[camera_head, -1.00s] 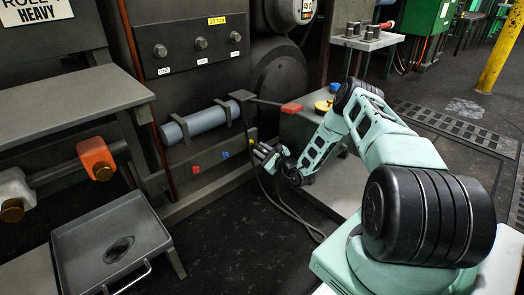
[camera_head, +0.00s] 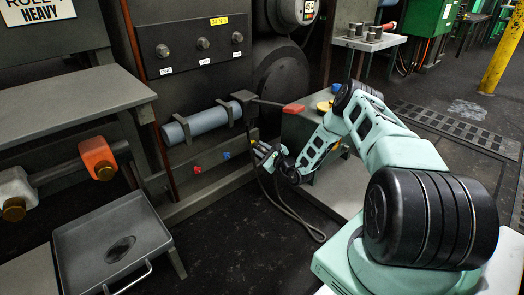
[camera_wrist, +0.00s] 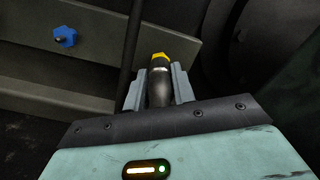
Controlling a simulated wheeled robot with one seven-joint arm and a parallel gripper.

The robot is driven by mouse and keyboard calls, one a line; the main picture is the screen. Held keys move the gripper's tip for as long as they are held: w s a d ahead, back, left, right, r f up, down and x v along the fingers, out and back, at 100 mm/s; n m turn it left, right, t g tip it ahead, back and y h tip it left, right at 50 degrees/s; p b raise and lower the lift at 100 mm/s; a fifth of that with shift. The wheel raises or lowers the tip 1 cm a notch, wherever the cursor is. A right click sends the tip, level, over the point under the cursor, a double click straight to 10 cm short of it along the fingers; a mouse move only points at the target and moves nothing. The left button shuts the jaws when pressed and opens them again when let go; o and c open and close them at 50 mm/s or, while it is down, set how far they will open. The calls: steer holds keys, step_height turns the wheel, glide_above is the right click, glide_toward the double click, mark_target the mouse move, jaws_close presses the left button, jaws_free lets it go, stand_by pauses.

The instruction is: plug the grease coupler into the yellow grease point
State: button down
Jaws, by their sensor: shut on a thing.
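My gripper (camera_wrist: 159,92) is shut on the grease coupler (camera_wrist: 159,86), a dark cylinder with a lighter metal ring at its front end. The yellow grease point (camera_wrist: 160,58) shows directly beyond the coupler's tip, in line with it. The tip meets or overlaps it in the wrist view; I cannot tell whether it is seated. In the head view my gripper (camera_head: 263,154) is at the right end of the low rail, and the coupler is too small to make out clearly. A dark hose (camera_head: 285,205) hangs below the gripper.
A blue grease point (camera_wrist: 65,37) is left of the yellow one; a red point (camera_head: 196,169) is farther left. A grey-blue roll (camera_head: 200,124) hangs above the rail. A red-ended lever (camera_head: 293,108) juts out above my gripper. A tray (camera_head: 110,245) stands at lower left.

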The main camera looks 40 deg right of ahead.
steer(key=shift+w, duration=0.4)
steer(key=c, duration=0.8)
jaws_free()
steer(key=shift+o, duration=0.2)
steer(key=shift+s+r+p, duration=0.1)
steer(key=shift+s+p, duration=0.9)
steer(key=shift+s, duration=0.25)
steer(key=shift+s+d+p, duration=0.1)
steer(key=shift+s+p, duration=1.4)
steer(key=shift+s, duration=0.8)
